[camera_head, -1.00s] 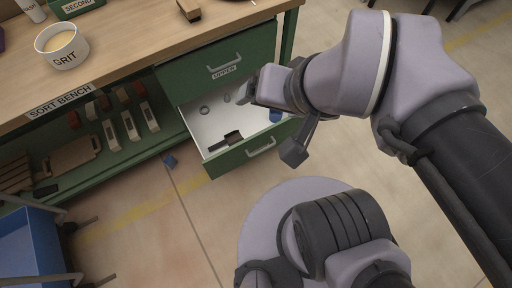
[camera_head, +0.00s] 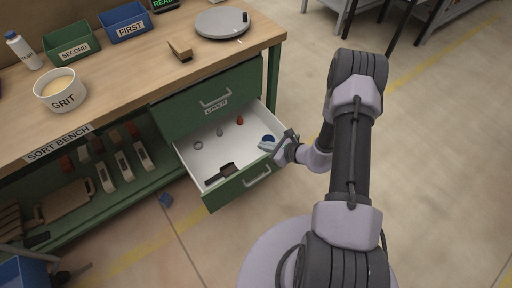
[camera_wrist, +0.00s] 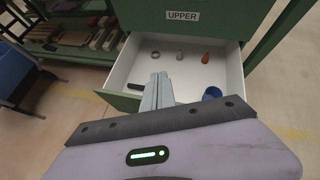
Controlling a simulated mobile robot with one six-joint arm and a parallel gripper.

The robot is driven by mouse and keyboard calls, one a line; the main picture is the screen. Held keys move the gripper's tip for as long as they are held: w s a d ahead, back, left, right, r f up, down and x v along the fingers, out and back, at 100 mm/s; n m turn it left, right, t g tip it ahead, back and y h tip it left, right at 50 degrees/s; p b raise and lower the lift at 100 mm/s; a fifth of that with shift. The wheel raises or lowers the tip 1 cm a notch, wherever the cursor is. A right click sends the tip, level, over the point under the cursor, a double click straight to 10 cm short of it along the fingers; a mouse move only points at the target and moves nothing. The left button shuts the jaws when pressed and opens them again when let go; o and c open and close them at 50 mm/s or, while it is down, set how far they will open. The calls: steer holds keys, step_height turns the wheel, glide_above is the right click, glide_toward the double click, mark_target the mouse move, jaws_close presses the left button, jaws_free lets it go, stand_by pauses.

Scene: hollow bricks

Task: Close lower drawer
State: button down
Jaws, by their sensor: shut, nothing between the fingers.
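The lower drawer (camera_head: 235,193) stands open below the shut upper drawer (camera_head: 208,97). It has a green front with a metal handle and a white inside. In it lie a ring (camera_head: 198,145), a grey piece (camera_head: 220,131), a red piece (camera_head: 240,120), a dark block (camera_head: 222,172) and a blue piece (camera_head: 268,139). My gripper (camera_head: 272,146) is shut and empty, at the right side of the open drawer. In the wrist view my gripper's fingers (camera_wrist: 157,92) overlap the drawer's front part and hide some of it. I cannot tell whether they touch it.
The sort bench (camera_head: 130,97) holds a GRIT bowl (camera_head: 61,92), a SECOND bin (camera_head: 71,45), a FIRST bin (camera_head: 125,24) and a round grey plate (camera_head: 222,23). A blue block (camera_head: 166,200) lies on the floor left of the drawer. The floor in front is mostly clear.

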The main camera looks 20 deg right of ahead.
steer(key=s+d+f+m+h, duration=0.2)
steer(key=s+f, duration=0.2)
steer(key=f, duration=0.3)
steer(key=s+d+f+m+h, duration=0.1)
steer(key=s+d+f+m, duration=0.2)
steer(key=f, duration=0.4)
steer(key=b, duration=0.5)
glide_toward(258, 164)
step_height(258, 164, down, 4)
steer(key=w, duration=0.1)
steer(key=w+a+b, duration=0.1)
steer(key=w, duration=0.1)
steer(key=shift+w+a+r+b, duration=0.2)
steer(key=shift+a+b, duration=0.1)
steer(key=shift+b, duration=0.1)
steer(key=shift+w+a+r, duration=0.1)
steer(key=shift+w, duration=0.25)
